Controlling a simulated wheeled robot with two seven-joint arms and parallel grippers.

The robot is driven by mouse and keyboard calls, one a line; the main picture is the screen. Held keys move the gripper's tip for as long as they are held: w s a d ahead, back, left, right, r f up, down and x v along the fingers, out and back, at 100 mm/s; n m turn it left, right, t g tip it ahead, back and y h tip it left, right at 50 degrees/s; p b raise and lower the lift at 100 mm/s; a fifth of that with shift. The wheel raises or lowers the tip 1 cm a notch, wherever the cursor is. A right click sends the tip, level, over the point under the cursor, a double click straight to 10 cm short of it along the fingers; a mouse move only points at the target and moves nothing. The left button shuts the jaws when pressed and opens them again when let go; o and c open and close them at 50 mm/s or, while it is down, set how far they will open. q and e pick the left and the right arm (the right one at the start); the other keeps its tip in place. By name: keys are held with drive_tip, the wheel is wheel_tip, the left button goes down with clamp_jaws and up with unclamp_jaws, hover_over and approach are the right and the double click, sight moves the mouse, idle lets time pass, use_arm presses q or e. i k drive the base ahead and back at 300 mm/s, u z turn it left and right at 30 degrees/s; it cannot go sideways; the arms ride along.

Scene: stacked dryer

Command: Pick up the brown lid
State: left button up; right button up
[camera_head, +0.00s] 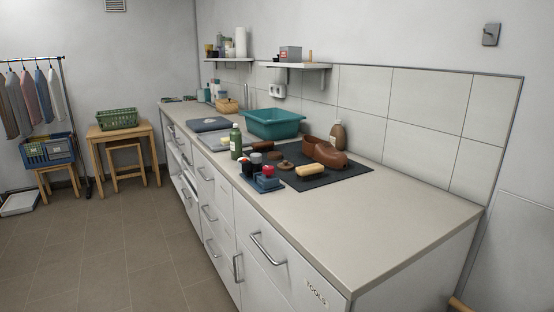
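A small round brown piece (285,165) that looks like the brown lid lies on the dark mat (340,178) on the counter. Another brown round piece (274,155) sits just behind it, too small to make out clearly. A brown shoe (322,152) stands to their right on the mat, and a tan brush (311,170) lies in front of the shoe. Neither of my grippers is in view.
A blue tray (261,184) with small jars and a green bottle (236,142) stand left of the mat. A teal basin (272,123) and a brown bottle (338,134) are behind. The counter's right front (390,220) is clear. A wooden table (125,130) stands far left.

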sight(285, 165)
drive_tip(key=u, duration=0.25)
drive_tip(key=k, duration=0.3)
drive_tip(key=u, duration=1.35)
drive_tip(key=i, duration=2.85)
drive_tip(key=z, duration=1.1)
drive_tip(key=i, duration=1.25)
drive_tip(key=z, duration=1.3)
